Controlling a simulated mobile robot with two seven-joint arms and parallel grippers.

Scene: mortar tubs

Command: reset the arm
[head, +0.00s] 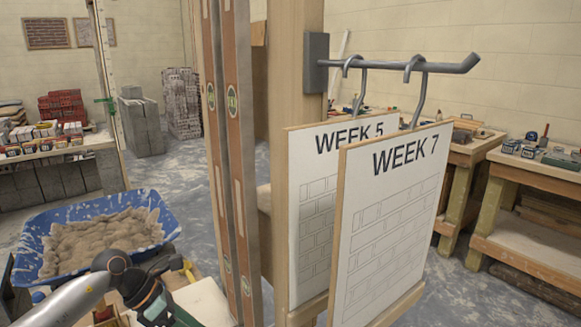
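My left arm (75,300) comes in from the lower left, in front of a blue tub. Its dark wrist end (150,300) is at the bottom edge of the head view, left of the upright levels. I cannot make out its fingers or whether they are open or shut. I cannot tell if it holds anything. My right arm and gripper are not in view.
The blue tub (32,240) holds a heap of sandy mortar (105,240). Tall spirit levels (232,130) stand beside a wooden post (295,110). A metal rail (440,67) carries the WEEK 5 board (312,190) and WEEK 7 board (395,215). Workbenches (540,175) stand right.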

